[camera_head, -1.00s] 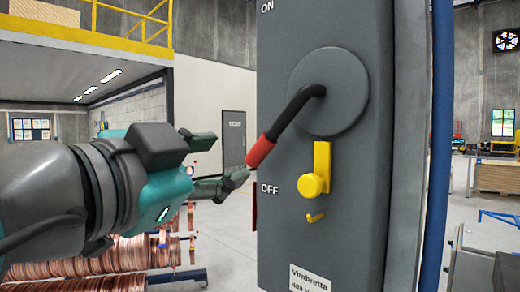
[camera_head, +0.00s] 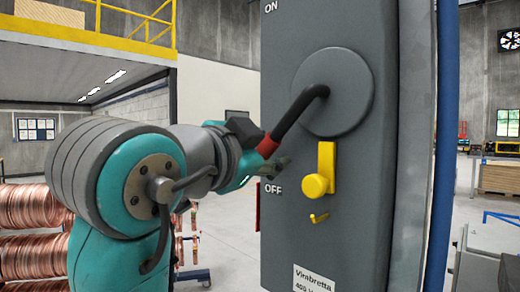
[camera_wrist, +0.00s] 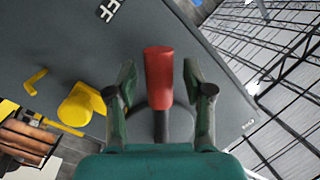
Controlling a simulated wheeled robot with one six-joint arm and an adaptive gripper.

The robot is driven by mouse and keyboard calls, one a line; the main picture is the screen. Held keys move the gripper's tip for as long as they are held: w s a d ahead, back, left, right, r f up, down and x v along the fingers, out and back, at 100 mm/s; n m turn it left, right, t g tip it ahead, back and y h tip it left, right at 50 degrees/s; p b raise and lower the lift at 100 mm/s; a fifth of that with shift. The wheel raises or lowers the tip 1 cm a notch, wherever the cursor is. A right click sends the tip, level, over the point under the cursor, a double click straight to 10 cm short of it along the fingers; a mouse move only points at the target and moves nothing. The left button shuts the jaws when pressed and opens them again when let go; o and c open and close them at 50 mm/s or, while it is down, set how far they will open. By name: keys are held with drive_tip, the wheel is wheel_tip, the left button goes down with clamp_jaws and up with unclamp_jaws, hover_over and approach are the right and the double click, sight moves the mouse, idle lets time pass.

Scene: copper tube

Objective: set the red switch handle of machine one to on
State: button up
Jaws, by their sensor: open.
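The switch handle is a black bent lever with a red grip (camera_head: 267,146), on a round grey hub (camera_head: 345,92) of a grey switch box (camera_head: 345,240). It slants down and left from the hub, its red end just above the OFF label; ON is printed at the top. My gripper (camera_head: 270,150) is at the red grip, which partly shows behind it in the head view. In the wrist view my gripper (camera_wrist: 158,85) is open, with the red grip (camera_wrist: 159,75) between its two fingers and visible gaps on both sides.
A yellow latch (camera_head: 320,172) sticks out of the box below the hub, right of the handle; it also shows in the wrist view (camera_wrist: 82,104). A blue post (camera_head: 447,150) stands right of the box. Copper coils (camera_head: 35,235) lie at the left.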

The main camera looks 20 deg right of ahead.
drive_tip(key=shift+w+d, duration=0.1)
drive_tip(key=shift+d, duration=0.05)
clamp_jaws()
idle(0.4)
